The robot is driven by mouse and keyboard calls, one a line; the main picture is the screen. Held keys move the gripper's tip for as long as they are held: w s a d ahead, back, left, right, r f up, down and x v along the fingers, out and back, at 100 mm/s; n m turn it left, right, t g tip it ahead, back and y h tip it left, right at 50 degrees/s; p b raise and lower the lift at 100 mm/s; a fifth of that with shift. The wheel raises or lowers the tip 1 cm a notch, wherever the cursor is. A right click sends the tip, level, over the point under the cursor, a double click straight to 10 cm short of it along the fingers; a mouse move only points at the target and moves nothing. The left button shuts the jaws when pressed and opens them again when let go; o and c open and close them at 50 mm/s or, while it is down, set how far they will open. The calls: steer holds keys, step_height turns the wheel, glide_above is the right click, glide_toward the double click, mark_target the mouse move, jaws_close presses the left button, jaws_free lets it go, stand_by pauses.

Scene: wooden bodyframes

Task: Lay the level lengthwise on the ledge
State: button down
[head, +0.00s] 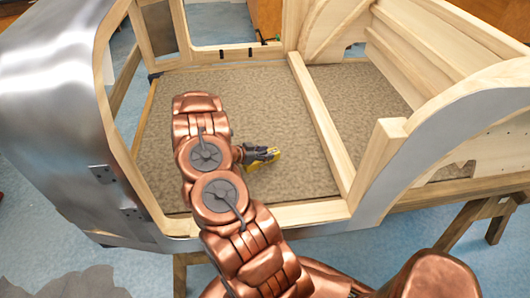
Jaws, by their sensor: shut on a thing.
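My gripper (264,153) is over the speckled brown floor panel inside the wooden bodyframe, right of my copper arm. It is shut on a small yellow thing (259,164), which looks like the level. Only a short part of it shows beside the dark fingers, so its full length and tilt cannot be told. A pale wooden sill (310,212) runs along the near edge of the floor panel. I cannot tell which wooden edge is the ledge.
A wooden crossbar (322,125) divides the floor panel (285,110). A metal-clad side panel (60,100) stands at left and a curved wheel arch (455,95) at right. The floor around my gripper looks clear.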

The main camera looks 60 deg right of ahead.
steer(key=shift+f, duration=0.15)
steer(key=c, duration=0.6)
jaws_free()
